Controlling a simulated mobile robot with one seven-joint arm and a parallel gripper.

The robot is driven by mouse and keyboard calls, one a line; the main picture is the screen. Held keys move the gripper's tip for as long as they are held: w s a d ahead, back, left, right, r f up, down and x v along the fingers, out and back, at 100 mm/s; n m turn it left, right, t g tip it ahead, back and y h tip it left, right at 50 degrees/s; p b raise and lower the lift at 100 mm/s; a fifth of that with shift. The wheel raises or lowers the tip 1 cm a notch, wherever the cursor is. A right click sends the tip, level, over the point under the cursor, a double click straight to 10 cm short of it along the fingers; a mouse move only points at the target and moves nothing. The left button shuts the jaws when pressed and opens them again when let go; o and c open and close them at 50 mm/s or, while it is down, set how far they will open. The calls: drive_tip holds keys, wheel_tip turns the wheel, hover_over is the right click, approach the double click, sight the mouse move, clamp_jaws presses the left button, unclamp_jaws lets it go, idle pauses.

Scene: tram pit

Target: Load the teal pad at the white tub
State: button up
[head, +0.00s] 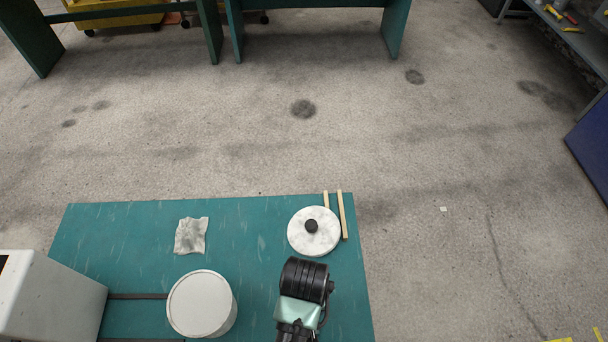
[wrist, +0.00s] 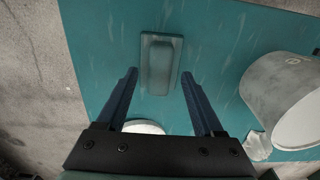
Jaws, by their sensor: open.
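The teal pad (wrist: 161,63) lies on the teal table, a long raised block on a flat base, in the upper middle of the wrist view. My gripper (wrist: 160,75) is open, with one blue finger on each side of the pad's near end in the picture. I cannot tell how high the fingers are above it. The white tub (head: 202,304) stands at the front of the table in the head view, left of my arm. It also shows at the right of the wrist view (wrist: 265,92). In the head view I cannot make out the pad or my fingertips.
A round white marbled disc (head: 322,242) with a black knob lies by two wooden strips (head: 343,215) at the table's far right corner. A crumpled cloth (head: 191,236) lies behind the tub. A white box (head: 50,300) stands at the left. The far middle of the table (head: 250,225) is clear.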

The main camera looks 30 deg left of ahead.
wheel_tip(320, 180, up, 10)
drive_tip(key=p, duration=0.1)
drive_tip(key=shift+s+f, duration=0.2)
